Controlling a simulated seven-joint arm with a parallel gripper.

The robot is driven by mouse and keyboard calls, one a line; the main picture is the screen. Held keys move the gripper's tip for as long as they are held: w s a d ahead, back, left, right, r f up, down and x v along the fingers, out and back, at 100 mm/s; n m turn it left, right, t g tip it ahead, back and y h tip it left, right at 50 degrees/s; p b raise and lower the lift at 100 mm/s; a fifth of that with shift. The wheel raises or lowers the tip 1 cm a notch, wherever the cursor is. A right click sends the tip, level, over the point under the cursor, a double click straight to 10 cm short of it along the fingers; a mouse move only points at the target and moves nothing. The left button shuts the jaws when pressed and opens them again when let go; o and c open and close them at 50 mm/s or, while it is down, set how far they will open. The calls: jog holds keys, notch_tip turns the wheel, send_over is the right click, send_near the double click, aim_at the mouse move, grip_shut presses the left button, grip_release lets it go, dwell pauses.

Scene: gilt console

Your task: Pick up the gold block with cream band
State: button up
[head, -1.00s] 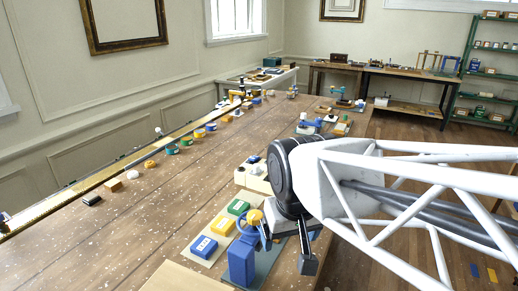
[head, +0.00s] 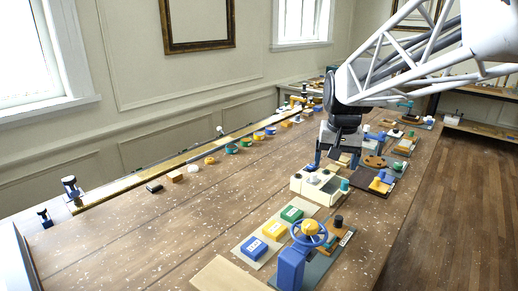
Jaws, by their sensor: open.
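A row of small blocks runs along the far left side of the wooden table. My gripper (head: 336,158) is open, fingers pointing down, above the cream box with knobs at the table's right middle. It is to the right of the row and apart from it. I see nothing between the fingers.
A gilt rail (head: 130,181) edges the table behind the row. A blue stand with a handwheel (head: 308,233) and a panel of coloured blocks (head: 270,237) stand in front. The cream box (head: 316,188) is under my gripper. The table's left middle is clear.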

jog(key=w+d+m, duration=0.1)
jog(key=w+d, duration=0.3)
jog(key=w, duration=0.7)
jog(key=m+g, duration=0.2)
jog(key=m, duration=0.2)
send_over(344, 159)
notch_tip(344, 159, down, 16)
jog(key=shift+a+r, duration=0.15)
jog(key=shift+r, duration=0.05)
jog(key=shift+w+f+m, duration=0.1)
jog(key=shift+f+m, duration=0.05)
jog(key=shift+m, duration=0.15)
jog(key=shift+f, duration=0.1)
jog(key=shift+f, duration=1.2)
jog(key=shift+f, duration=0.1)
